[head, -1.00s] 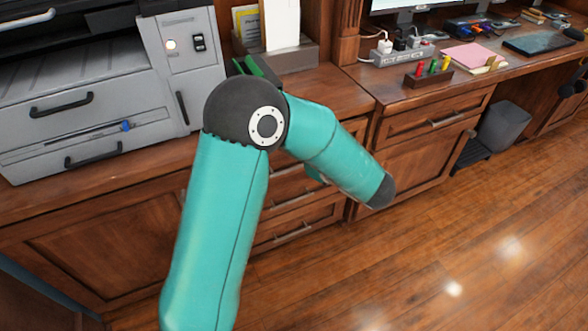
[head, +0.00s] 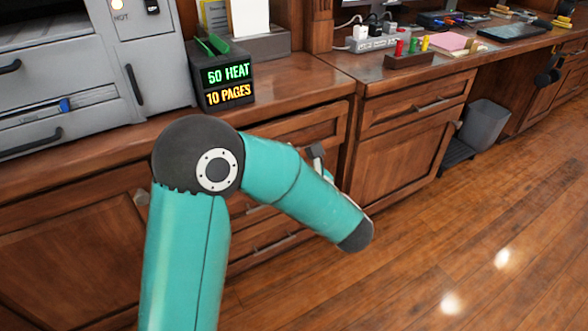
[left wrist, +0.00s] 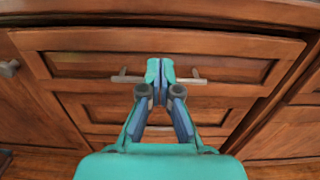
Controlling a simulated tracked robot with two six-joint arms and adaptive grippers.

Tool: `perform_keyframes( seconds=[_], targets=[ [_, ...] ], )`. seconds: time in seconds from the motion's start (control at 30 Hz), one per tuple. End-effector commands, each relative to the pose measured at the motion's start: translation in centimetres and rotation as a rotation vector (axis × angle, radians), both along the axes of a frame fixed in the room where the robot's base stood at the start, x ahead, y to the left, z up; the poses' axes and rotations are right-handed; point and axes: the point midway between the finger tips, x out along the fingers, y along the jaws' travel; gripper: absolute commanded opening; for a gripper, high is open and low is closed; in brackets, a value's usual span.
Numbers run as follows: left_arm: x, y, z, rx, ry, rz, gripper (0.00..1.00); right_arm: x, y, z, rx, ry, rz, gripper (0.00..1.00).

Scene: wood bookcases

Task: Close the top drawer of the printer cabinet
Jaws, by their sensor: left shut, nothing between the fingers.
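The top drawer (left wrist: 225,68) of the wooden printer cabinet fills the upper left wrist view. Its front looks wider than the drawers below and seems to stand out a little; how far is hard to tell. Its bar handle (left wrist: 200,81) runs crosswise. My left gripper (left wrist: 160,70) is shut and empty, with its tips in front of the handle's middle; contact cannot be told. In the head view the top drawer (head: 310,128) is partly hidden behind my teal left arm, which also mostly hides the gripper. My right gripper is not in view.
The grey printer (head: 80,75) stands on the counter at the left, beside a black display box (head: 228,88). A lower drawer (head: 285,232) and a cabinet door (head: 400,155) are near my arm. A grey bin (head: 487,125) stands under the desk. The wooden floor at right is clear.

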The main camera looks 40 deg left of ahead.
Motion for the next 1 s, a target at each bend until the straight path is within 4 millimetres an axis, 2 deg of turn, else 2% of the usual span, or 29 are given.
perform_keyframes(
  seconds=[0.03,0.2,0.4,0.57,0.9,1.0],
  targets=[
    [0.2,1.2,-0.3,-0.001,-0.003,0.008,0.00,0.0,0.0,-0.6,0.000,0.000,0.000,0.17],
    [1.4,4.4,-0.2,0.000,-0.003,0.005,0.00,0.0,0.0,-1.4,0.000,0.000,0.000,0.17],
    [2.3,7.1,-0.2,0.000,-0.001,0.002,0.00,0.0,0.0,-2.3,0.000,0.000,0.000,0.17],
    [2.6,8.0,-0.1,0.000,0.000,0.000,0.00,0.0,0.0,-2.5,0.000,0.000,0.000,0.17],
    [2.7,8.1,0.0,0.000,0.000,0.000,0.00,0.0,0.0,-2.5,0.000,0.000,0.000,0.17],
    [2.9,8.7,0.1,0.000,0.000,0.002,0.00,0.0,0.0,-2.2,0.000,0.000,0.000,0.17]
  ],
)
